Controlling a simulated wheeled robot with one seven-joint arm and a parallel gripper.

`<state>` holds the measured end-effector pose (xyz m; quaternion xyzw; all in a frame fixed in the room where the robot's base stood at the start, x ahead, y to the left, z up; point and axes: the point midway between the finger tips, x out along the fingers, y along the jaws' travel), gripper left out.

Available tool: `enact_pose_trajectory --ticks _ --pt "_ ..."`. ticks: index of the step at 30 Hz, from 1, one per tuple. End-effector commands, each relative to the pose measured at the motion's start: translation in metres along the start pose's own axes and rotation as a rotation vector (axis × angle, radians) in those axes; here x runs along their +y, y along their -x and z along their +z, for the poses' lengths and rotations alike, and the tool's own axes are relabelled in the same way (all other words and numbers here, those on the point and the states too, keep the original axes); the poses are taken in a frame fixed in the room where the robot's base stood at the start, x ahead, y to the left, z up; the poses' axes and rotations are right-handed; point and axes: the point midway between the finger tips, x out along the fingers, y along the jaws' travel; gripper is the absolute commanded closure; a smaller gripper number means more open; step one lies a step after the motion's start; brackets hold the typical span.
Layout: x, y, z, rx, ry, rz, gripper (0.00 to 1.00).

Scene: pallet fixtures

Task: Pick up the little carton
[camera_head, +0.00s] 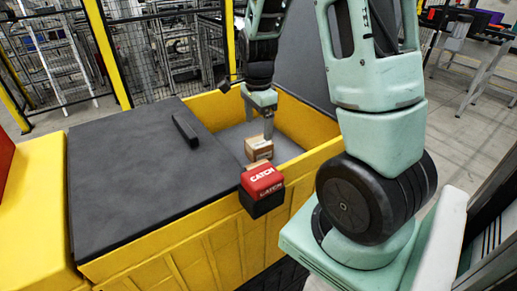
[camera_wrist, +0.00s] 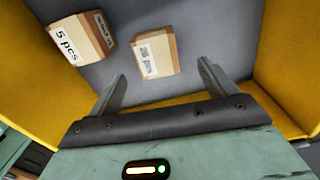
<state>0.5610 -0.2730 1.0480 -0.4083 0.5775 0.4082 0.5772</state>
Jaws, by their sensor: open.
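In the wrist view, a small brown carton (camera_wrist: 154,52) with a white printed label lies on the grey floor of the yellow bin, just beyond and between my fingertips. A second brown carton (camera_wrist: 82,39), marked "5 pcs", lies to its left. My gripper (camera_wrist: 160,82) is open, with nothing between its fingers. In the head view, my gripper (camera_head: 268,128) points down into the bin, above a brown carton (camera_head: 259,148). Only one carton shows there, and I cannot tell which; the front wall hides part of the floor.
The yellow bin (camera_head: 315,168) has walls close around the cartons. A dark lid (camera_head: 130,175) covers its left part, and another dark panel (camera_head: 305,60) stands raised behind. A red and black "CATCH" latch (camera_head: 262,184) sits on the front rim.

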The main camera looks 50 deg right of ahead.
Motion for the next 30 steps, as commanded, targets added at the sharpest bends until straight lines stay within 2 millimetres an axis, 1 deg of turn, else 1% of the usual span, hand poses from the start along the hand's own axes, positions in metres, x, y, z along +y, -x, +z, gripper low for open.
enact_pose_trajectory --ticks 1,4,6,12,18,21,24,30 --pt "0.001 -0.010 -0.001 0.000 -0.002 0.006 0.16" --pt "0.001 -0.025 0.000 -0.001 -0.002 0.005 0.16" --pt "0.001 -0.032 0.000 -0.001 -0.002 0.002 0.16" --pt "0.002 -0.044 0.000 -0.001 -0.002 0.003 0.16" --pt "0.006 -0.071 0.001 -0.002 -0.001 0.006 0.16" --pt "0.005 -0.082 0.001 0.000 -0.003 0.003 0.16" --pt "0.005 -0.088 0.001 -0.001 -0.002 0.002 0.16" --pt "0.005 -0.090 0.001 0.000 -0.001 -0.001 0.16"
